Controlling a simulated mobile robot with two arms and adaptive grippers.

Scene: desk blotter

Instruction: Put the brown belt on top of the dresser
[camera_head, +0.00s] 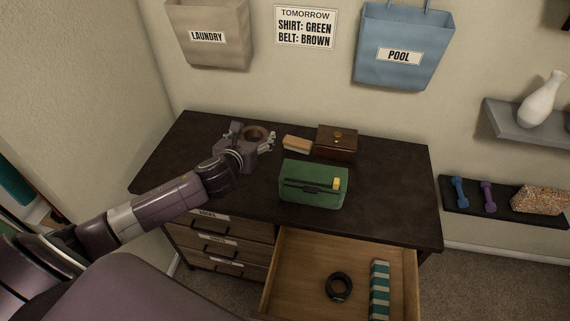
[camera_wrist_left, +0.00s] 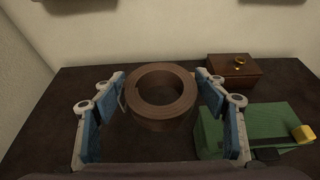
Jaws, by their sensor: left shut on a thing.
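The brown belt (camera_wrist_left: 165,118) is a coiled ring between the blue pads of my left gripper (camera_wrist_left: 163,100) in the left wrist view. In the head view, my left gripper (camera_head: 253,141) is shut on the belt (camera_head: 256,128) over the back left part of the dark dresser top (camera_head: 388,190). Whether the belt touches the top is hard to tell. A black coiled belt (camera_head: 338,287) lies in the open dresser drawer (camera_head: 302,273). My right gripper is not in view.
A teal-striped item (camera_head: 380,290) lies in the drawer. The dresser's right part is clear.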

